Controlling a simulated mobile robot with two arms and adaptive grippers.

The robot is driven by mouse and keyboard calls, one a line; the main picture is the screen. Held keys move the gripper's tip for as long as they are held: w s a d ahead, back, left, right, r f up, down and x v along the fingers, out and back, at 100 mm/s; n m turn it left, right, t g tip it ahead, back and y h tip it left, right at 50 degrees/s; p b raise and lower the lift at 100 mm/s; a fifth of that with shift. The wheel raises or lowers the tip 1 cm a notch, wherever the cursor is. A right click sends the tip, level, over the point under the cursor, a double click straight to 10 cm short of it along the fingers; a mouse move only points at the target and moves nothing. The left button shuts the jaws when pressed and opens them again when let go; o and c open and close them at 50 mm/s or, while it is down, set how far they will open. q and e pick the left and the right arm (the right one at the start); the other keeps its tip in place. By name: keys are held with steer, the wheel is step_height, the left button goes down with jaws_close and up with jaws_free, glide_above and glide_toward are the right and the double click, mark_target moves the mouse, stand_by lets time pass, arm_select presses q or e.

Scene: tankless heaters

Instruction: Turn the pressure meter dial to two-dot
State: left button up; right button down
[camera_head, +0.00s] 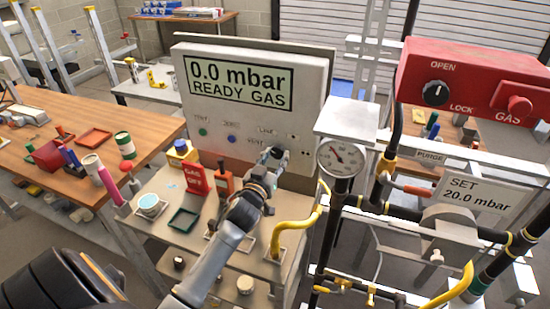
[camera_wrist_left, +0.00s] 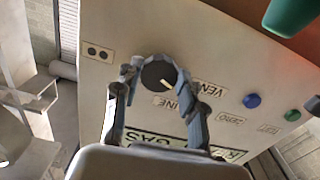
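The meter dial, a round dark knob (camera_wrist_left: 158,75) with a short white mark, sits on the pale panel of the pressure meter (camera_head: 312,85). In the left wrist view its mark points to the lower right, toward the VENT and LINE labels. A small two-dot mark (camera_wrist_left: 97,52) is on the panel to the upper left of the knob. My left gripper (camera_head: 274,155) is at the panel's lower right. In the wrist view its fingers (camera_wrist_left: 157,72) lie on both sides of the knob and appear closed on it. My right gripper is out of view.
The meter display (camera_head: 240,83) reads 0.0 mbar, READY GAS. A round gauge (camera_head: 341,158), yellow pipe (camera_head: 300,228) and red gas box (camera_head: 470,80) stand to the right.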

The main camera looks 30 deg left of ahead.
arm_select(q)
steer(key=shift+m, duration=0.3)
steer(key=m, duration=0.6)
steer(key=shift+p, duration=0.35)
steer(key=m, duration=0.3)
steer(key=shift+a+m, duration=0.1)
steer(key=shift+m, duration=0.3)
steer(key=m, duration=0.3)
steer(key=shift+r+m+p, duration=0.1)
steer(key=shift+m+p, duration=0.2)
steer(key=m, duration=0.6)
steer(key=shift+r+p, duration=0.1)
steer(key=shift+p, duration=0.25)
steer(key=m, duration=0.3)
steer(key=shift+m+p, duration=0.35)
steer(key=shift+m, duration=0.05)
steer(key=shift+m+p, duration=0.3)
steer(key=shift+m, duration=1.2)
